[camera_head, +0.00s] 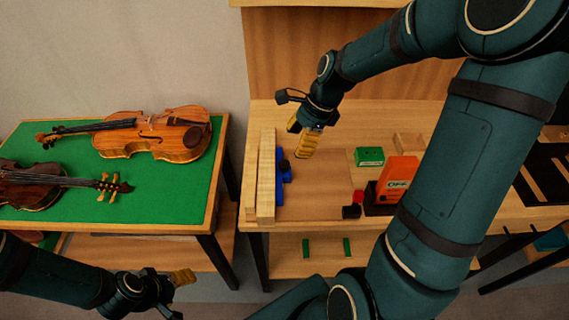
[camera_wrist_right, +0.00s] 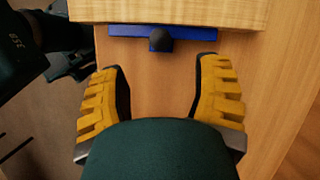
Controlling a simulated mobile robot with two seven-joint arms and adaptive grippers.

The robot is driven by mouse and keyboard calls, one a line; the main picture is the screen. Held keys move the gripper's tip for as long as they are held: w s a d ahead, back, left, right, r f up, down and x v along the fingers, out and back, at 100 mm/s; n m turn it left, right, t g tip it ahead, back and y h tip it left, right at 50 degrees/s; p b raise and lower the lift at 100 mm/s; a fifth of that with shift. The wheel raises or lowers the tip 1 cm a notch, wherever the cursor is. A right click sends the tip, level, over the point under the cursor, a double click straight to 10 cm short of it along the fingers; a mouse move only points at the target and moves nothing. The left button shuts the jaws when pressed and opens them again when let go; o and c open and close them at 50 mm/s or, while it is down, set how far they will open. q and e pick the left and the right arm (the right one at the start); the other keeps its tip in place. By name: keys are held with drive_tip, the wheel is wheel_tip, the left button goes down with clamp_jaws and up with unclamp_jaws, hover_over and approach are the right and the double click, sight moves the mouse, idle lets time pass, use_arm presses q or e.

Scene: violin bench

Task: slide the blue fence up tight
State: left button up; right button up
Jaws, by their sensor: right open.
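The blue fence (camera_head: 280,183) lies on the bench along the right side of a pale wooden bar (camera_head: 265,190), with a dark knob (camera_head: 284,166) on it. In the right wrist view, the blue fence (camera_wrist_right: 195,32) runs along the bar's edge (camera_wrist_right: 170,10); I cannot tell whether any gap is left between them. My right gripper (camera_head: 305,145) is just right of the fence. Its yellow fingers (camera_wrist_right: 161,62) are apart and empty, with the knob ahead between them, not touched. My left gripper (camera_head: 182,278) is low at the left, away from the bench; its opening is unclear.
Right of the fence are a green box (camera_head: 369,156), an orange box (camera_head: 397,176) and a small red-and-black item (camera_head: 353,205). A green table (camera_head: 80,208) with two violins stands left. The bench middle (camera_head: 325,190) is clear. My right arm crosses the right side.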

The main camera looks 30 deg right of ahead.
sight(285, 164)
drive_tip(key=b+x, duration=0.1)
drive_tip(key=x, duration=0.7)
drive_tip(key=shift+a+f+b, duration=0.1)
drive_tip(key=shift+f+b, duration=0.1)
drive_tip(key=shift+b, duration=0.1)
clamp_jaws()
